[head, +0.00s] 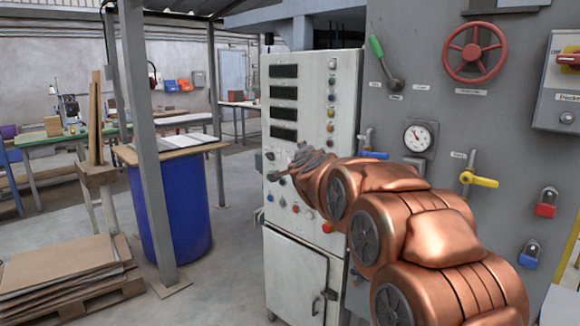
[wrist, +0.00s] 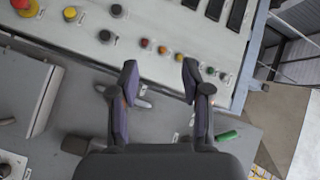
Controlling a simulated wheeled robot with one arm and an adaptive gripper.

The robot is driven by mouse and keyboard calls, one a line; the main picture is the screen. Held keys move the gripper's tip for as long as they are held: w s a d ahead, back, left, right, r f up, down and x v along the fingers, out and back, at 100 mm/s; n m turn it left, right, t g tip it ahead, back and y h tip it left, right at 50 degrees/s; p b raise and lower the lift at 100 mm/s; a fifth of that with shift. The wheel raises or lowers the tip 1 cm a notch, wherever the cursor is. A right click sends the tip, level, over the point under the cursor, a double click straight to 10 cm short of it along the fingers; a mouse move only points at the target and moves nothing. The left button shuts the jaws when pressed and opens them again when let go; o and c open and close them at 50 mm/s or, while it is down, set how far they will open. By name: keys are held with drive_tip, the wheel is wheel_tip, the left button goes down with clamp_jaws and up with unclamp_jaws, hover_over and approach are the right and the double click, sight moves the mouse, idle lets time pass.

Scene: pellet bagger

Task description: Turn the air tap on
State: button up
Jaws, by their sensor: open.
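Two small lever taps show on the grey panel in the head view. One has a blue handle (head: 375,155) lying level, partly behind my arm. The other has a yellow handle (head: 480,180), also about level, below a grey pipe stub. Their labels are too small to read, so I cannot tell which is the air tap. My gripper (wrist: 160,82) is open, its two dark fingers apart with nothing held. A pale metal lever (wrist: 141,101) shows beside the left finger; I cannot tell what it belongs to. In the head view my arm hides much of my gripper.
A pale control cabinet (head: 285,158) with buttons stands left of the panel. A green-handled lever (head: 377,48), red handwheel (head: 474,50), gauge (head: 418,137) and padlocks (head: 546,203) are on the panel. A post (head: 146,140) and blue drum (head: 170,215) stand left. Floor between is clear.

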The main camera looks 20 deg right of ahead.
drive_tip(key=s+a+f+n+y, duration=0.2)
drive_tip(key=s+a+n+y, duration=0.1)
drive_tip(key=a, duration=0.3)
drive_tip(key=shift+s+n+g, duration=0.15)
drive_tip(key=shift+n+g, duration=0.25)
